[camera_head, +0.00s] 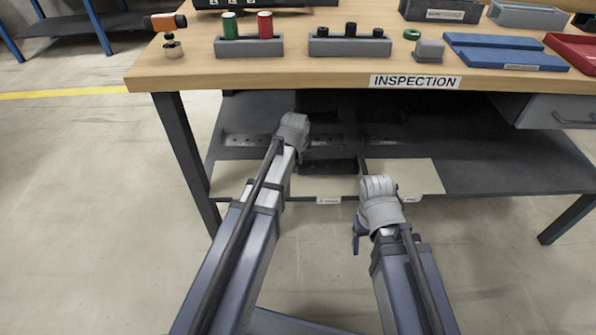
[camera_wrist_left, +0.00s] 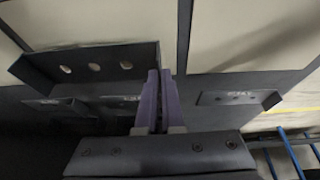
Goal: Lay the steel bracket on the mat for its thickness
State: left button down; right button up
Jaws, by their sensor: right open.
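The steel bracket (camera_wrist_left: 97,66) is a dark angled plate with a row of holes. In the left wrist view its near end meets the fingers of my left gripper (camera_wrist_left: 154,76), which look shut on it. It hangs above the lower shelf. In the head view my left gripper is hidden behind its wrist, and a dark plate (camera_head: 331,167) shows beside it. Cream mats lie on the shelf, one at the right (camera_head: 408,176) and one at the left (camera_head: 230,178); their labels are too small to read. My right gripper (camera_head: 358,240) is open, low in front of the shelf, apart from the bracket.
Other dark holed pieces lie on the shelf, one (camera_wrist_left: 238,98) right of my left fingers in the wrist view. The bench top (camera_head: 200,75) overhangs the shelf and carries trays and gauges. A table leg (camera_head: 186,160) stands at the left. Bare shelf (camera_head: 500,170) is free at the right.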

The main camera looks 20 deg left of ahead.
pick_arm(q)
jog(key=shift+f+b, duration=1.95)
jog(key=shift+r, duration=0.15)
jog(key=c, duration=1.1)
grip_release()
jog(key=shift+o, duration=0.2)
